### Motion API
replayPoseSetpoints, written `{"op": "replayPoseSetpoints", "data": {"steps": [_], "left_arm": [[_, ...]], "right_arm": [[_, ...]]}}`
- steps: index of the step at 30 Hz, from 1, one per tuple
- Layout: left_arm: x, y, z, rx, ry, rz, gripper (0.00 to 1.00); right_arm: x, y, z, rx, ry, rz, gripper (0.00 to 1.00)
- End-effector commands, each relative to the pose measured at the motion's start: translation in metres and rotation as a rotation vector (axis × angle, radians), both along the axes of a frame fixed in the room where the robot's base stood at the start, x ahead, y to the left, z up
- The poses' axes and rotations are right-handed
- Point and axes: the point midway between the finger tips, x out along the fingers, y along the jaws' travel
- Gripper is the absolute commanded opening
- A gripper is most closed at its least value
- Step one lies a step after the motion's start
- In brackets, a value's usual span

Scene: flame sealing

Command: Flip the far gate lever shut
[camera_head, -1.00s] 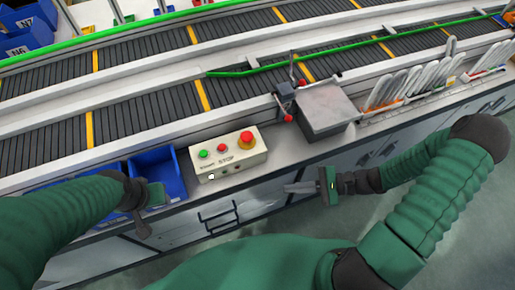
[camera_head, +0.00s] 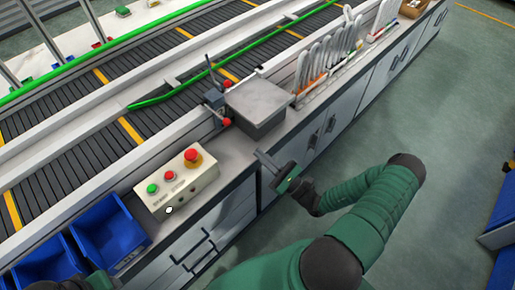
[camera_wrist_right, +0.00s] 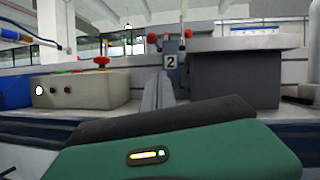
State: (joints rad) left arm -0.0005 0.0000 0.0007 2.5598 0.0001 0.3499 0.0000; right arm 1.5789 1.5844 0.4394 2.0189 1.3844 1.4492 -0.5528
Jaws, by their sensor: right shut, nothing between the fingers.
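A small dark gate unit (camera_head: 214,99) stands at the conveyor's near rail, beside a grey box. It has red knobs, one at the back (camera_head: 228,84) and one in front (camera_head: 227,122), and a thin dark rod pointing up. In the right wrist view the unit (camera_wrist_right: 171,62) carries a "2" label, with red knobs near its top. I cannot tell which knob is the far gate lever. My right gripper (camera_head: 262,157) is shut and empty, in front of the grey box and apart from the knobs. Only a bit of my left arm shows at the bottom left; its fingers are out of frame.
The grey box (camera_head: 258,104) stands right of the gate unit. A control box (camera_head: 176,184) with green and red buttons is to the left. Blue bins (camera_head: 108,236) sit further left. Upright pale tools (camera_head: 325,60) stand in a rack beyond the grey box.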

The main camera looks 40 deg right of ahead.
Motion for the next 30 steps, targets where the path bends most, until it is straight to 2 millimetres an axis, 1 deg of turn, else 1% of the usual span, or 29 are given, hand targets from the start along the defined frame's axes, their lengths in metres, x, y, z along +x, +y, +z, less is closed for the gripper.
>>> {"op": "replayPoseSetpoints", "data": {"steps": [4,9,11,12,15,18,21,30], "left_arm": [[0.0,0.0,0.001,0.0,0.0,0.001,0.41],[0.0,0.0,0.001,0.0,0.0,0.001,0.41],[0.0,0.0,0.002,0.0,0.0,0.001,0.41],[0.0,0.0,0.004,0.0,0.0,0.001,0.41],[0.0,0.0,0.006,0.0,0.0,0.001,0.41],[0.0,0.0,0.006,0.0,0.0,0.001,0.41],[0.0,0.0,0.006,0.0,0.0,0.001,0.41],[0.0,0.0,0.007,0.0,0.0,0.001,0.41]], "right_arm": [[0.029,0.01,0.014,0.0,-0.001,0.006,0.0],[0.063,0.014,0.027,0.002,-0.001,0.006,0.0],[0.072,0.016,0.034,0.003,-0.001,0.004,0.0],[0.074,0.017,0.043,0.002,0.0,0.003,0.0],[0.078,0.02,0.056,0.003,0.001,0.003,0.0],[0.081,0.022,0.063,0.003,0.001,0.003,0.0],[0.082,0.024,0.067,0.001,0.001,0.002,0.0],[0.082,0.023,0.067,0.003,0.002,0.002,0.0]]}}
